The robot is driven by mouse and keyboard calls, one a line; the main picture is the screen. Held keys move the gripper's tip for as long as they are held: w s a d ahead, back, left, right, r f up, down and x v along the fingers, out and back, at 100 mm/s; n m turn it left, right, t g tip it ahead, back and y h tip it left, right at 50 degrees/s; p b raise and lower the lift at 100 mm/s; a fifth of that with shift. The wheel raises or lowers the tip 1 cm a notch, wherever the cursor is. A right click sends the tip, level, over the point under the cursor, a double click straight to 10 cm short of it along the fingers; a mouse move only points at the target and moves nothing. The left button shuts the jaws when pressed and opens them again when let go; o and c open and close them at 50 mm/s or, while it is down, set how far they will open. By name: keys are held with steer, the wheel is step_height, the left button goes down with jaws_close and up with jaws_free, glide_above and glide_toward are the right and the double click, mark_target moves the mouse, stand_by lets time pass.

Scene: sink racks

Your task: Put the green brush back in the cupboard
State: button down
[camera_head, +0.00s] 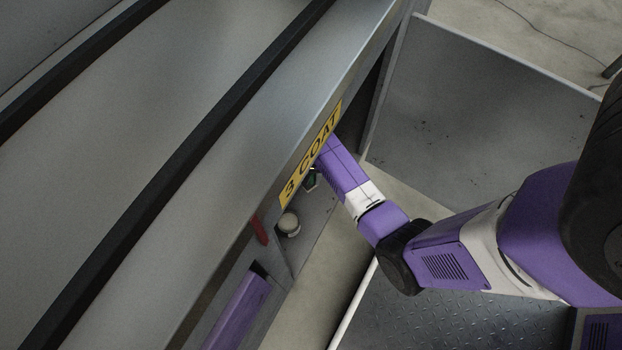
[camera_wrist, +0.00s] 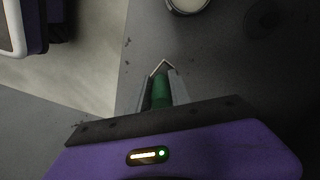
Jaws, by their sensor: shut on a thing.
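My gripper (camera_wrist: 160,82) is shut on the green brush (camera_wrist: 161,90). Only a short green cylindrical part shows between the fingers in the wrist view; the rest is hidden. In the head view, my arm reaches under the counter edge into the open cupboard (camera_head: 318,207), and a small dark green bit (camera_head: 311,178) shows beside my purple wrist. The cupboard's grey floor (camera_wrist: 225,75) lies beneath the gripper in the wrist view. I cannot tell whether the brush touches it.
A round whitish container (camera_head: 289,223) stands on the cupboard floor; its edge shows at the top of the wrist view (camera_wrist: 187,5). A red object (camera_head: 259,230) is near it. The counter edge with a yellow label (camera_head: 311,155) overhangs my wrist. A grey panel (camera_head: 470,100) stands at the right.

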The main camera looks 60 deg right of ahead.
mark_target(311, 187)
steer(key=shift+f+b, duration=1.25)
steer(key=shift+f, duration=1.65)
steer(key=shift+f, duration=0.15)
steer(key=c, duration=1.2)
jaws_free()
